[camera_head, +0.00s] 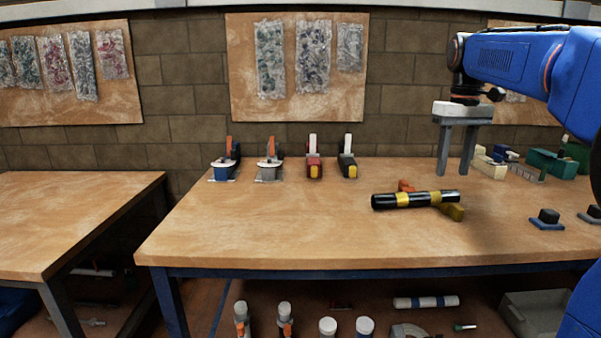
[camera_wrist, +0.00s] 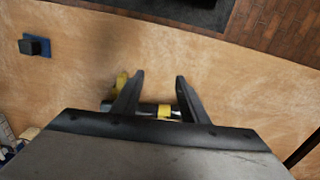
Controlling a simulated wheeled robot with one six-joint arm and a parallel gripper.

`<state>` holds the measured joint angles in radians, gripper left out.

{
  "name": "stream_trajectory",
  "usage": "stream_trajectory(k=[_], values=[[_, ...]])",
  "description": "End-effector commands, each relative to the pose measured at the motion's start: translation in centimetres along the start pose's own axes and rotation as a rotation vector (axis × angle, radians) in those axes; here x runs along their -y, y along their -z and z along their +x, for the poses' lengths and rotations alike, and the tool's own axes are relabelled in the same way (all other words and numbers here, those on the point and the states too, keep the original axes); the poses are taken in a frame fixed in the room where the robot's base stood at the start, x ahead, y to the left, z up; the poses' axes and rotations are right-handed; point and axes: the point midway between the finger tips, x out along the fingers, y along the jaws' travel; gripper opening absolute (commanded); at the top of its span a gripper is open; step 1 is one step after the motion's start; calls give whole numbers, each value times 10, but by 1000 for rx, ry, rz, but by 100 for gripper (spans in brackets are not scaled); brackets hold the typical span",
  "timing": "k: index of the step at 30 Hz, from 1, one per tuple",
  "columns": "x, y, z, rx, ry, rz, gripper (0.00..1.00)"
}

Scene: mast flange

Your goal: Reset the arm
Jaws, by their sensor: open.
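My gripper (camera_head: 457,172) hangs from my blue arm above the right half of the workbench. Its two grey fingers point down, are apart and hold nothing. A black cylinder with yellow bands (camera_head: 415,199) lies across a support with orange and yellow ends on the bench (camera_head: 300,235), just below and left of the fingertips in the head view. In the wrist view my gripper (camera_wrist: 160,82) shows from above, with the banded cylinder (camera_wrist: 164,111) beyond and partly hidden behind the fingers. A clear gap to the cylinder shows in the head view.
Green (camera_head: 550,163) and cream (camera_head: 488,165) items stand at the back right. A small black-and-blue block (camera_head: 547,219) sits at the right. The bench's left front is clear.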

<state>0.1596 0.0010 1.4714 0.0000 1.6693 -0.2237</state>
Motion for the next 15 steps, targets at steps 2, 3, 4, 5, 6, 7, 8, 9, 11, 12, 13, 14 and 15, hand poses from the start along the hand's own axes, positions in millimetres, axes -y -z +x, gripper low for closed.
stream_trajectory(k=[2,3,4,5,6,7,8,9,11,12,13,14,15], values=[[2,-3,1,-3,-1,0,40],[3,-5,1,-7,-2,1,40],[4,-7,2,-9,-2,1,40],[5,-9,3,-11,-2,1,40],[6,-11,4,-14,-3,2,40],[7,-13,4,-16,-4,2,40],[8,-14,5,-19,-4,3,40],[9,-18,6,-23,-5,3,40],[11,-22,8,-30,-6,3,40],[13,-26,10,-33,-7,4,40],[14,-28,11,-37,-8,4,40],[16,-31,12,-43,-9,5,40],[18,-35,14,-48,-10,6,40]])
